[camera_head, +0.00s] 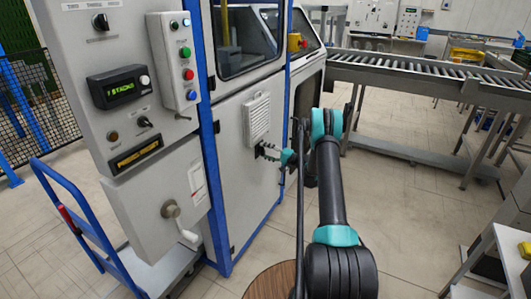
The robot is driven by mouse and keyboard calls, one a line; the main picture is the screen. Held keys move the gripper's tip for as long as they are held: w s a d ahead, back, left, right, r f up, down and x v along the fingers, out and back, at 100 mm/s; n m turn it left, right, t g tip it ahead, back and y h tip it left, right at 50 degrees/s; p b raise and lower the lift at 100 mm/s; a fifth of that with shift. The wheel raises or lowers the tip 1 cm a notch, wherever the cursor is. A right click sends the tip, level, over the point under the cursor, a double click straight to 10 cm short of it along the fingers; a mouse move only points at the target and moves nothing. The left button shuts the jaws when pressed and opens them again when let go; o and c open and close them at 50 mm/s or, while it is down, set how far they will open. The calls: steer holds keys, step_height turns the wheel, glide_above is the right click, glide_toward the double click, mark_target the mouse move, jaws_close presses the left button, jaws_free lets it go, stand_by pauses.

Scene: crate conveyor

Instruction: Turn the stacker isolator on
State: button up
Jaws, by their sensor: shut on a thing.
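My gripper (262,151) is at the grey machine's lower front panel (237,190), just below a white louvred vent (257,118). Its fingers are closed on a small part at the panel face. The fingers mostly hide this part, so I cannot tell its shape or which way it is turned. No readable label marks it as the stacker isolator. On the control cabinet (150,205) at left, a grey rotary handle (171,210) has a lever pointing down to the right. A yellow box with a red knob (294,43) is on the machine's right upright.
The cabinet carries a lit green display (120,90) and a button box (176,65) with coloured buttons. A blue-handled trolley (82,222) stands at lower left. A roller conveyor (430,75) runs at the back right.

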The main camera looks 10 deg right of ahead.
steer(key=shift+d+m, duration=0.1)
steer(key=shift+m, duration=0.5)
steer(key=o, duration=1.2)
steer(key=shift+c, duration=0.2)
steer(key=v, duration=1.2)
